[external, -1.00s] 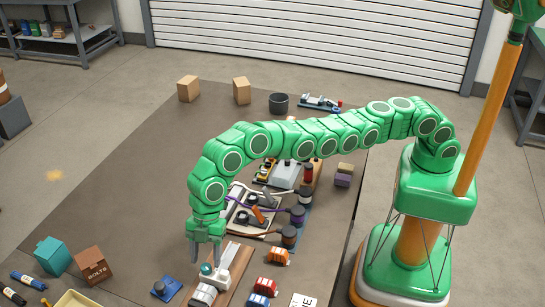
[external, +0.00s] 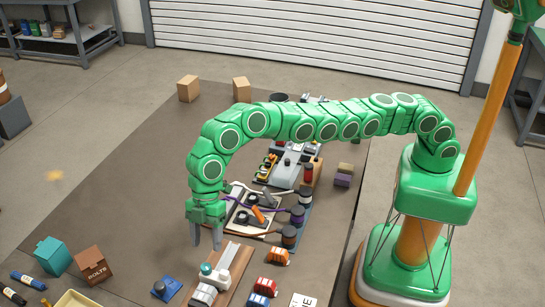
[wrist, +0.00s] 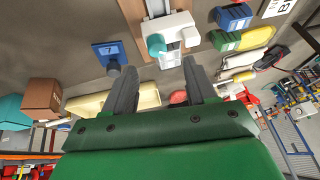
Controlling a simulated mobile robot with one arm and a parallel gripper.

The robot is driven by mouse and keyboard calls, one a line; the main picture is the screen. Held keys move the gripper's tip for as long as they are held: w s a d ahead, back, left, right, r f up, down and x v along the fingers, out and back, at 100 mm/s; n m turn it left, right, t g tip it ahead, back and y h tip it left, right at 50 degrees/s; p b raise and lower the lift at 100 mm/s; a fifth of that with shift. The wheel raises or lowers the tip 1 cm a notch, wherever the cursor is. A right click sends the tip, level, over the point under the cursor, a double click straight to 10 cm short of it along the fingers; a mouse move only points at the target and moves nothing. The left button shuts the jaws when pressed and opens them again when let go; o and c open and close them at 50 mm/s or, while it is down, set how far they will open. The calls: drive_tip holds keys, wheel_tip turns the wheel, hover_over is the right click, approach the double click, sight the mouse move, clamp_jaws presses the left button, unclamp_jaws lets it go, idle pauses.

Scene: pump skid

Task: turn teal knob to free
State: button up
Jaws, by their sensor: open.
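The teal knob (external: 207,268) sits on a white block-shaped unit (external: 219,278) mounted on a brown board (external: 233,264). In the wrist view the teal knob (wrist: 155,43) shows just beyond the fingertips, on the white unit (wrist: 176,32). My gripper (external: 205,244) is open and empty, fingers pointing down, above and a little behind the knob in the external view and apart from it. In the wrist view both dark fingers of my gripper (wrist: 158,68) stand apart. The knob's pointer and any markings are too small to read.
A blue plate with a dark knob (external: 165,288) lies left of the board. Small orange (external: 277,256) and red (external: 265,286) toy-like vehicles stand to its right. A panel with cables (external: 255,218) lies behind. A teal box (external: 53,255) and a bolts box (external: 93,265) stand at left.

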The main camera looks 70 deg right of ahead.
drive_tip(key=m, duration=0.2)
drive_tip(key=m+y, duration=0.9)
drive_tip(key=m, duration=2.3)
approach(206, 264)
drive_tip(key=a, duration=0.1)
drive_tip(key=shift+g, duration=0.3)
drive_tip(key=shift+x, duration=4.1)
drive_tip(key=shift+w+f, duration=0.1)
drive_tip(key=shift+f, duration=0.1)
